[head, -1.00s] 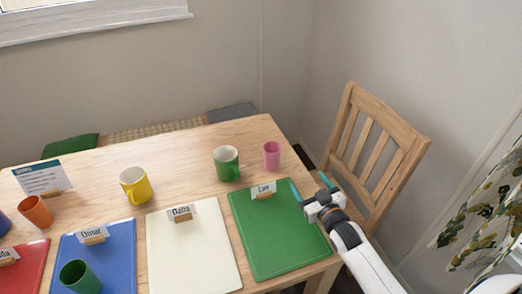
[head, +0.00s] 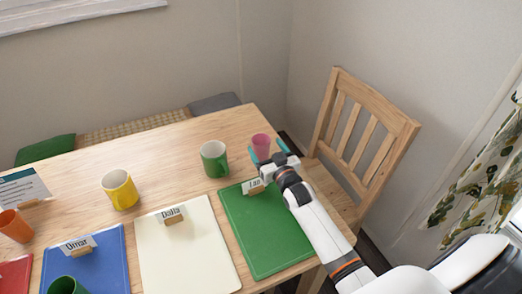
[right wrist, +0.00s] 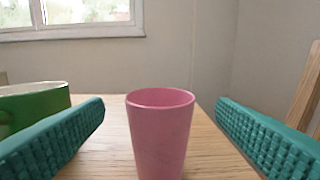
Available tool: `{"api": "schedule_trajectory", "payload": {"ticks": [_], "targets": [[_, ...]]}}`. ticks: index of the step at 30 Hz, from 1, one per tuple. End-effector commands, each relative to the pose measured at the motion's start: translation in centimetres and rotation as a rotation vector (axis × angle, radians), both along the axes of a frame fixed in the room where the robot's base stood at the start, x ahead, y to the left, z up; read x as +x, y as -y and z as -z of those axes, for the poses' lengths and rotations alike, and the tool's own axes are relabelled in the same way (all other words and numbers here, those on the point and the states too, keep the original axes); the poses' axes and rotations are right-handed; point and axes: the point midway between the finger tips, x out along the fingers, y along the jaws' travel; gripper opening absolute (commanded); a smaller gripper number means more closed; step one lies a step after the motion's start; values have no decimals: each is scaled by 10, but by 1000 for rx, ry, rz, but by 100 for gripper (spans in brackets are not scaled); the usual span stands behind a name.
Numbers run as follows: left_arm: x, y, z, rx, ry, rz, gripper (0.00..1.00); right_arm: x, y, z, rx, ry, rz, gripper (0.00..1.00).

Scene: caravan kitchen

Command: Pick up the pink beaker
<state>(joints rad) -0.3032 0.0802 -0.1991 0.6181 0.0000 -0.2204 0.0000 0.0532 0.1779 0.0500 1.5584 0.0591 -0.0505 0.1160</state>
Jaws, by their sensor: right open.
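The pink beaker (head: 261,144) stands upright near the far right corner of the wooden table. In the right wrist view the beaker (right wrist: 160,133) sits between the two teal fingers, with gaps on both sides and no touch. My right gripper (head: 268,153) is open, just in front of the beaker in the head view; it also shows in the right wrist view (right wrist: 160,140). The gripper partly hides the beaker's lower part in the head view. My left gripper is not in view.
A green mug (head: 214,160) stands left of the beaker, close to the left finger. A yellow mug (head: 119,190) is farther left. A name card marked Lan (head: 253,187) stands on the green mat (head: 262,240). A wooden chair (head: 368,130) is at the right.

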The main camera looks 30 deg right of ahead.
Motion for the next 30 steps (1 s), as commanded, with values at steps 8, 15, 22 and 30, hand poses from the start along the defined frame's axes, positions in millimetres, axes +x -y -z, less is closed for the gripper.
{"api": "schedule_trajectory", "payload": {"ticks": [8,15,22,30], "targets": [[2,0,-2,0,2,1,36,39,3,-3,-1,1,0,80],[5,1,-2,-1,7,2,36,44,3,-3,-1,1,0,80],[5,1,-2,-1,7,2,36,43,3,-3,-1,1,0,50],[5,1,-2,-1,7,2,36,43,2,-3,0,1,0,32]]}}
